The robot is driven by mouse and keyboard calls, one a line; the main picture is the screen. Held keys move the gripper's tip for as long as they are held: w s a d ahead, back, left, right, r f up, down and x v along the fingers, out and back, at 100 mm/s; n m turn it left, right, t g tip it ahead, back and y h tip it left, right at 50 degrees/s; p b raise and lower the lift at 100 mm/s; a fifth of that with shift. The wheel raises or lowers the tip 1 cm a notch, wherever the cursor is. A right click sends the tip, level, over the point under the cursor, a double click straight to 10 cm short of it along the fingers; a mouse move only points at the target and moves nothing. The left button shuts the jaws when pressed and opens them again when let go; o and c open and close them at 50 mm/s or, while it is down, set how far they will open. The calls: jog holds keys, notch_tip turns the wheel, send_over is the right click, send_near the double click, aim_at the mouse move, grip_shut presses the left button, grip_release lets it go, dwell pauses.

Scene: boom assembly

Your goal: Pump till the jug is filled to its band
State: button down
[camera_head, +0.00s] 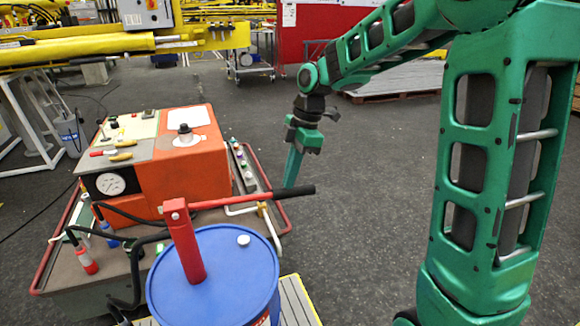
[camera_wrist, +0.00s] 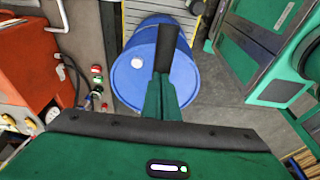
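A blue drum (camera_head: 215,275) carries a red hand pump (camera_head: 186,245) with a long red lever ending in a black grip (camera_head: 298,191). The lever sits nearly level, its grip end slightly higher. My gripper (camera_head: 291,178) points down at the grip; its fingertips meet the lever's outline near the grip, and I cannot tell whether they touch it. In the wrist view my gripper (camera_wrist: 163,80) has its green fingers together, with a black piece at the tips; the blue drum (camera_wrist: 125,82) lies beyond. I cannot make out the jug or its band.
An orange machine (camera_head: 182,160) with a gauge stands on a tray-like bench left of the lever, with hoses and small bottles around it. A white bent pipe (camera_head: 240,211) shows beside the drum. Floor right of the lever is clear.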

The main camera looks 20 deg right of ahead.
jog(key=a+v, duration=0.2)
jog(key=v, duration=0.6)
jog(key=a+r+v, duration=0.1)
jog(key=a+v, duration=0.1)
jog(key=v, duration=0.6)
jog(key=shift+r, duration=0.4)
jog(key=d+x, duration=0.1)
jog(key=x, duration=0.5)
jog(key=d+x, duration=0.2)
jog(key=x, duration=0.4)
jog(key=d+f+x, duration=0.1)
jog(key=x, duration=0.5)
jog(key=shift+d+f, duration=0.15)
jog(key=shift+d, duration=0.1)
jog(key=a+v, duration=0.2)
jog(key=v, duration=0.7)
jog(key=a+r+v, duration=0.1)
jog(key=a+v, duration=0.1)
jog(key=v, duration=0.7)
jog(key=shift+a, duration=0.2)
jog(key=shift+r, duration=0.2)
dwell(2.2)
